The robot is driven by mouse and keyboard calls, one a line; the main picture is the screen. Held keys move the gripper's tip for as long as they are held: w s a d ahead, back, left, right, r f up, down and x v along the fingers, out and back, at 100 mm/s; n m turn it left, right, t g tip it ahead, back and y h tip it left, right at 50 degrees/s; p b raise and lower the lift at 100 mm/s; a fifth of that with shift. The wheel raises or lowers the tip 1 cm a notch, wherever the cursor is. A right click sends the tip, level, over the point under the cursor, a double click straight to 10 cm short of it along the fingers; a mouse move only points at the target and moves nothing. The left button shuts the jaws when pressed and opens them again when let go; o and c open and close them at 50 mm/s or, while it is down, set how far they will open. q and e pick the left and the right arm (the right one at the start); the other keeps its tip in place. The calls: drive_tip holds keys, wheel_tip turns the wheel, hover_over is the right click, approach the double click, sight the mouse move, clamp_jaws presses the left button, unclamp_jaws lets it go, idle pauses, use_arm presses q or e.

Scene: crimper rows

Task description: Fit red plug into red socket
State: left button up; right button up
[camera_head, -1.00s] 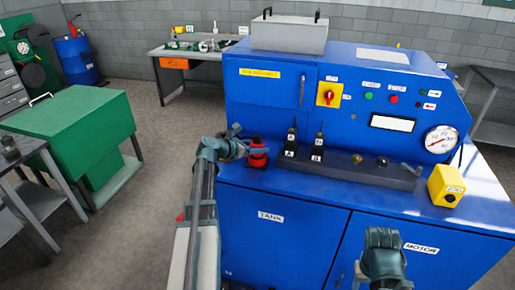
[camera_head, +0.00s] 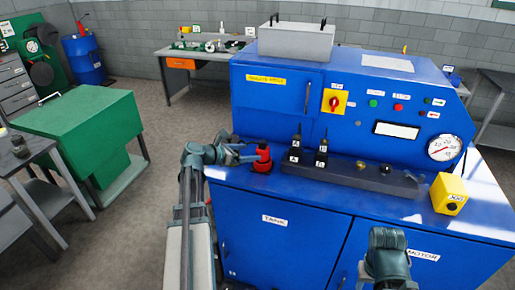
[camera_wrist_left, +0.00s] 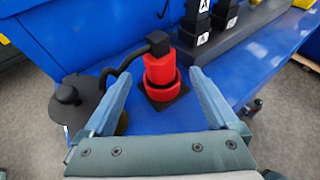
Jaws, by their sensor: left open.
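The red plug (camera_head: 263,151) has a black top with a black cable, clearest in the left wrist view (camera_wrist_left: 160,69). It stands upright in the red socket (camera_head: 262,165), a wider red ring on a black base that also shows in the left wrist view (camera_wrist_left: 163,92). How deep the plug sits I cannot tell. My left gripper (camera_head: 243,153) is open and empty just left of the plug. In the left wrist view the plug shows between and beyond its fingertips (camera_wrist_left: 158,76), apart from both. My right arm shows at lower right, its jaws out of view.
Black connectors marked A (camera_head: 295,152) and B (camera_head: 321,153) stand on the dark manifold (camera_head: 345,174) right of the socket. A yellow box (camera_head: 449,194) sits farther right. The blue cabinet (camera_head: 285,100) rises behind.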

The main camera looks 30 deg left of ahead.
use_arm(q)
drive_tip(key=shift+p+v, duration=0.5)
drive_tip(key=shift+v, duration=1.55)
drive_tip(key=d+f+m+g, duration=0.1)
drive_tip(key=d+m, duration=0.1)
drive_tip(key=d, duration=0.2)
drive_tip(key=d+f+m+g+h, duration=0.1)
drive_tip(key=d+f+m, duration=0.1)
drive_tip(key=d, duration=0.3)
drive_tip(key=d+f+m+g, duration=0.1)
drive_tip(key=d+m, duration=0.2)
drive_tip(key=d, duration=0.2)
drive_tip(key=shift+w+f+m+g+h, duration=0.3)
drive_tip(key=shift+w+m+g+h, duration=0.05)
drive_tip(key=shift+m+g+h, duration=0.05)
drive_tip(key=s+d+f+m+g+y, duration=0.4)
drive_tip(key=s+d+m, duration=0.4)
drive_tip(key=d+m, duration=0.5)
drive_tip(key=s+d+f+m+g+y, duration=0.3)
drive_tip(key=s+d+m, duration=0.6)
drive_tip(key=d+m, duration=0.5)
drive_tip(key=shift+s+f+m+g+y, duration=0.4)
drive_tip(key=shift+f+m+g, duration=0.1)
drive_tip(key=shift+f+g, duration=0.45)
